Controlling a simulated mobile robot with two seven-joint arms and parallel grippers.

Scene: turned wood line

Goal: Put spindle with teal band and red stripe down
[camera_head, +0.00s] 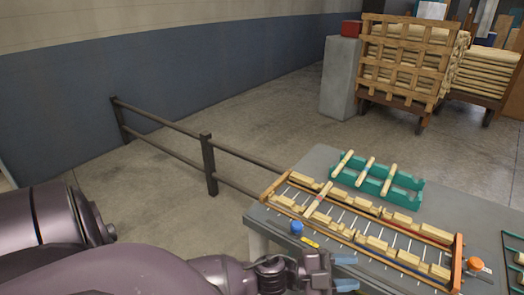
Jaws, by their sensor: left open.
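My left gripper (345,273) is at the bottom of the view, in front of the roller line's near side. Its blue fingertips are apart, with nothing seen between them. A pale wooden spindle (318,199) lies slanted across the wooden blocks at the left part of the roller line (459,264). It has a small reddish mark; a teal band cannot be made out. Three more spindles, a left one (343,163), a middle one (366,171) and a right one (389,179), lie across the teal rack (407,199) behind the line. Their bands are too small to tell apart. My right gripper is not in view.
The grey table (318,162) bears the line and rack. A blue object (297,228), a yellow object (310,242) and an orange object (475,264) lie near its front. A dark railing (208,160) stands behind left. Loaded pallets and a grey pillar (340,78) stand at the back.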

